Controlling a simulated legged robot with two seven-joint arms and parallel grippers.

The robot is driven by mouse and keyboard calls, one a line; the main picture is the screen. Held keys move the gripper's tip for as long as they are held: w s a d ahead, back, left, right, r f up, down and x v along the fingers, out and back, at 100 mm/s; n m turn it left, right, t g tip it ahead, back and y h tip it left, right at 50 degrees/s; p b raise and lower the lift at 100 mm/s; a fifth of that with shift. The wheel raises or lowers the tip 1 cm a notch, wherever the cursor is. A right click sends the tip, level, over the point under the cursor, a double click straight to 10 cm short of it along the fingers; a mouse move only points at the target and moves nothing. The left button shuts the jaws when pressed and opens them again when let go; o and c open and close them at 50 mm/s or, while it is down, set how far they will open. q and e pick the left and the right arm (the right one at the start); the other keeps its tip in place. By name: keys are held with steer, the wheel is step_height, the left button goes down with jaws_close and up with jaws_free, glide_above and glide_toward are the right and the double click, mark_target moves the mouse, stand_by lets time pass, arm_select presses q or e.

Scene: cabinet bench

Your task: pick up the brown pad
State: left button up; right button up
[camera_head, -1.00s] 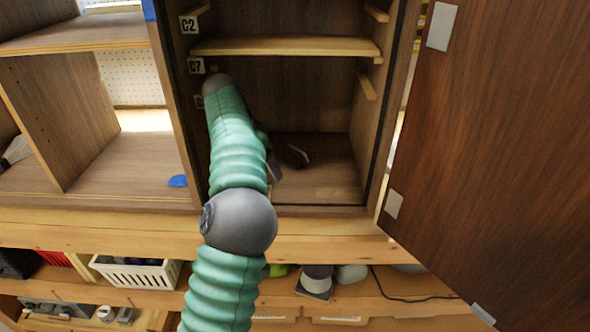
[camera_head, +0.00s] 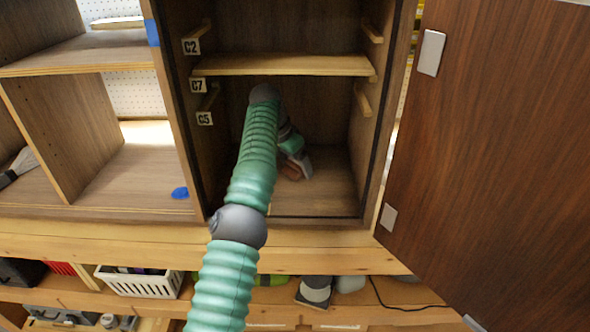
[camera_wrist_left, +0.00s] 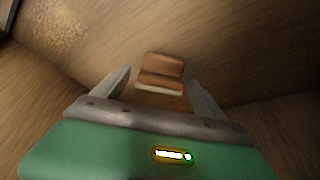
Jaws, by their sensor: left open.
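The brown pad (camera_wrist_left: 161,66) lies on the floor of the open cabinet compartment. It looks like a small brown block with a pale lower edge. In the head view the pad (camera_head: 290,172) is partly hidden by my left gripper (camera_head: 299,162), which is inside the compartment. In the left wrist view my left gripper (camera_wrist_left: 158,78) is open, with one finger to each side of the pad's near part. Whether the fingers are level with the pad or above it, I cannot tell. My right gripper is not in view.
A wooden shelf (camera_head: 283,65) spans the compartment above my left arm. The cabinet's left wall carries labels and runners. The dark wooden door (camera_head: 490,150) stands open at the right. A blue piece (camera_head: 180,193) lies in the left neighbouring compartment.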

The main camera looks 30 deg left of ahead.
arm_select(q)
steer(key=c, duration=1.5)
steer(key=shift+a, duration=0.1)
steer(key=shift+c, duration=0.2)
